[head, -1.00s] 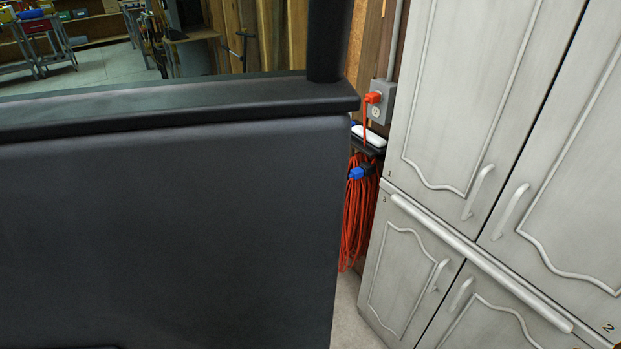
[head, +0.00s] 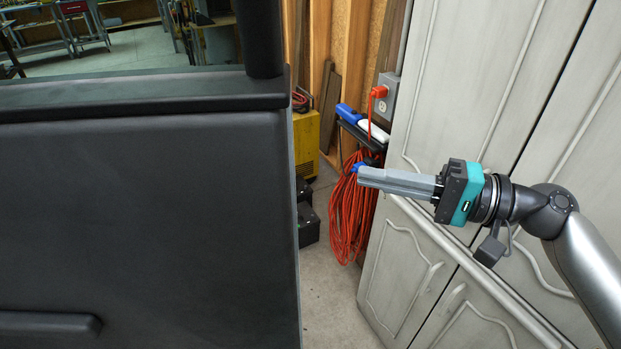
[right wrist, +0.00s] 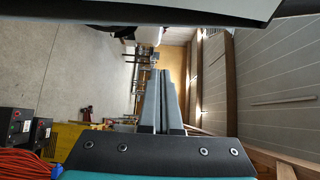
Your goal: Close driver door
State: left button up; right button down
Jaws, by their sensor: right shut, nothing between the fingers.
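The driver door (head: 150,210) fills the left half of the head view, a large dark panel with a window frame along its top. Its free edge stands left of the cabinets. My right gripper (head: 362,177) reaches in from the right, its fingers together and empty, pointing left toward the door's edge with a gap between them. In the right wrist view my right gripper's fingers (right wrist: 160,75) also show together, and a dark edge crosses the top of that view. My left gripper is not in view.
White cabinets (head: 480,120) stand close on the right. An orange cord (head: 350,215) hangs on the wall behind my gripper. Black boxes (head: 306,220) and a yellow unit (head: 306,140) stand beyond the door's edge. Clear floor (head: 335,300) lies between the door and cabinets.

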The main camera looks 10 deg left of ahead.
jog(key=s+a+p, duration=0.2)
jog(key=a, duration=0.7)
jog(key=shift+s+a+r+p, duration=0.15)
jog(key=shift+s+r+p, duration=0.15)
jog(key=shift+p, duration=0.1)
